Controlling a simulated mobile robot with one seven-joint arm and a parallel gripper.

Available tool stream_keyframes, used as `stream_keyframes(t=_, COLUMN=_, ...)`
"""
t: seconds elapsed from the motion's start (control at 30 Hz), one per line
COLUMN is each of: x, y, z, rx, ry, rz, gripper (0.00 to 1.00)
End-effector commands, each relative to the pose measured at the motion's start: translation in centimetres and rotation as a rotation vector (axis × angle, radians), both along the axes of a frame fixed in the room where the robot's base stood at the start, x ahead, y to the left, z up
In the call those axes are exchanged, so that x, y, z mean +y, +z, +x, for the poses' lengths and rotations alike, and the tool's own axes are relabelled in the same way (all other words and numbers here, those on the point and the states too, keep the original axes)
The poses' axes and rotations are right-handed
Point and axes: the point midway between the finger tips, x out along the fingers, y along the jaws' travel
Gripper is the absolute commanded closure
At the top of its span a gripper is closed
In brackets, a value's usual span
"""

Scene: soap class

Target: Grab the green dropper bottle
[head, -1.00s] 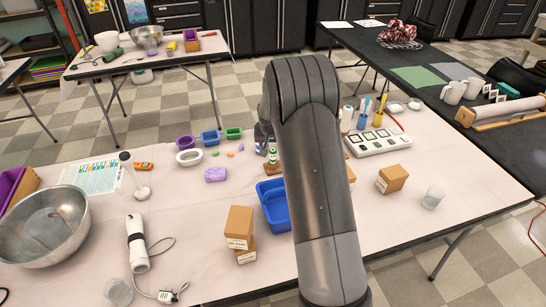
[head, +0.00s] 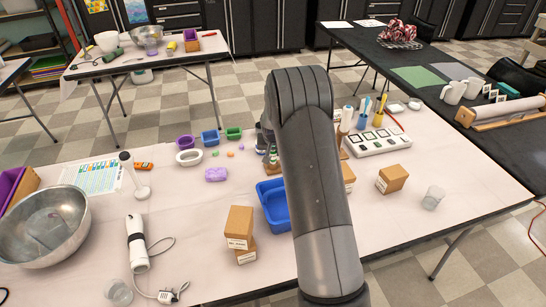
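The small green dropper bottle (head: 273,160) stands upright on the pale table, on or beside a small wooden piece. It is just left of my arm and behind the blue basket. My gripper (head: 265,141) is right above and against the bottle's upper part in the picture. My arm hides most of the gripper, so its fingers and any contact with the bottle cannot be made out.
A blue basket (head: 275,204) stands in front of the bottle. Purple soap (head: 216,174) and small moulds lie to the left. Cardboard boxes (head: 239,228) stand nearer. A white tray (head: 376,142) lies to the right. The table's left middle is fairly clear.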

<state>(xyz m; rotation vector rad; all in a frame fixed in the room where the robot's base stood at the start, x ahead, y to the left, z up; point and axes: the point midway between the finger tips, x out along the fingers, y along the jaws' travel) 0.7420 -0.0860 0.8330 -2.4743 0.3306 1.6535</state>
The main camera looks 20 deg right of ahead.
Motion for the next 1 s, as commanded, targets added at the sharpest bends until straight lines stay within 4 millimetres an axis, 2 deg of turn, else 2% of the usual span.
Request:
stream_keyframes(t=0.03, x=0.0, y=0.0, z=0.0, rx=0.0, ry=0.0, rz=0.0, gripper=0.81)
stream_keyframes(t=0.23, x=0.0, y=0.0, z=0.0, rx=0.0, ry=0.0, rz=0.0, gripper=0.96)
stream_keyframes(t=0.57, x=0.0, y=0.5, z=0.0, rx=-0.001, ry=0.0, rz=0.0, gripper=0.96)
stream_keyframes(t=0.67, x=0.0, y=1.3, z=0.0, rx=-0.002, ry=0.0, rz=-0.001, gripper=0.96)
stream_keyframes(t=0.83, x=0.0, y=4.1, z=0.1, rx=-0.004, ry=0.0, rz=0.0, gripper=0.96)
stream_keyframes(t=1.0, x=-3.1, y=6.3, z=-2.2, rx=-0.002, ry=-0.006, rz=0.0, gripper=0.96)
